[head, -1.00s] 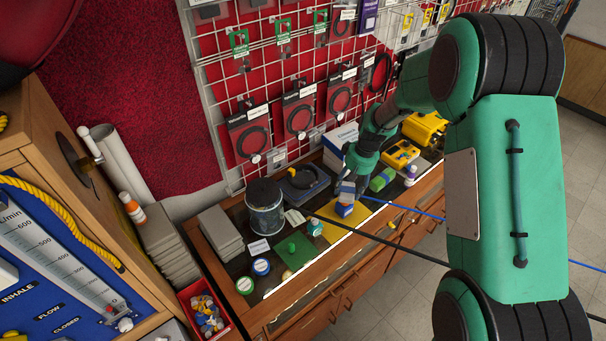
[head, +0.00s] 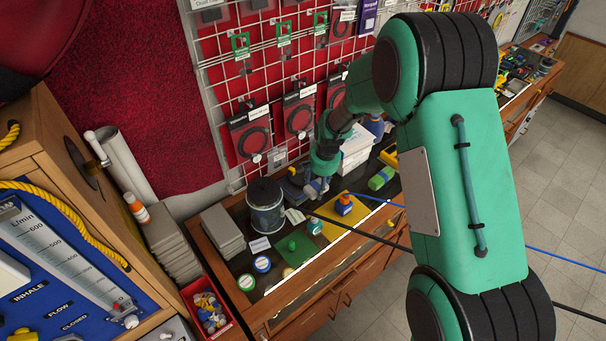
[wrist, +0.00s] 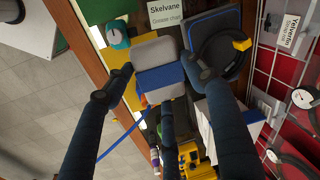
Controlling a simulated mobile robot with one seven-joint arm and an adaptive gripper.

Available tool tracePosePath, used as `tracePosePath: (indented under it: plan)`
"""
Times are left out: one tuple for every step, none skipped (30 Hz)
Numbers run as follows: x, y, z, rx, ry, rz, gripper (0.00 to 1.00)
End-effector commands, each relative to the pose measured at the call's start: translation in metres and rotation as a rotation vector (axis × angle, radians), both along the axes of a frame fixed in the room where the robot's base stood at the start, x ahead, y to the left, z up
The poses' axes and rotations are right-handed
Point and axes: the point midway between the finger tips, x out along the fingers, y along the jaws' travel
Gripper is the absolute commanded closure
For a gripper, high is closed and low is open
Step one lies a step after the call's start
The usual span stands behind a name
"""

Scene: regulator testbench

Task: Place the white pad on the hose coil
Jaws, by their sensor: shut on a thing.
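The white pad (wrist: 157,52), greyish-white with a blue band across it, is held between the fingers of my gripper (wrist: 157,72) in the wrist view. The black hose coil (wrist: 243,62) lies on this tray, to the right of the pad in the wrist view. A finger covers part of the coil there, and my arm and gripper hide much of it in the head view. I cannot tell the height of the pad above the bench.
A clear-sided drum with a dark top (head: 266,205) stands left of the tray. A blue and orange item (head: 343,204) stands on a yellow mat (head: 362,212). A wire grid with packaged hoses (head: 250,130) rises behind. A white box (head: 355,148) is right of my gripper.

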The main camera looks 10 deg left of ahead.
Motion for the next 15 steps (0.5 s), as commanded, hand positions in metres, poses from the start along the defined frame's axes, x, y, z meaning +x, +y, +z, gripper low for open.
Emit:
tracePosePath:
  plan:
    - [-0.003,-0.002,-0.013,-0.002,0.008,-0.001,0.7]
    - [-0.002,-0.002,-0.016,-0.002,0.007,-0.001,0.7]
    - [-0.002,-0.001,-0.02,-0.002,0.006,-0.001,0.7]
    - [-0.002,-0.002,-0.024,-0.002,0.006,0.0,0.7]
    - [-0.002,-0.002,-0.029,-0.002,0.007,0.0,0.7]
    - [-0.002,-0.002,-0.033,-0.002,0.007,0.0,0.7]
    - [-0.002,-0.002,-0.036,-0.002,0.006,0.0,0.7]
    - [-0.002,-0.002,-0.038,-0.002,0.006,0.0,0.7]
    - [-0.001,-0.001,-0.04,-0.002,0.005,0.001,0.7]
    - [-0.001,-0.001,-0.041,-0.002,0.005,0.001,0.71]
    - [-0.001,-0.001,-0.042,-0.002,0.005,0.001,0.71]
    - [-0.001,-0.002,-0.043,-0.002,0.005,0.001,0.71]
    - [-0.001,-0.001,-0.043,-0.002,0.005,0.001,0.71]
    - [-0.001,-0.002,-0.043,-0.002,0.005,0.001,0.71]
    - [-0.001,-0.002,-0.043,-0.002,0.005,0.001,0.71]
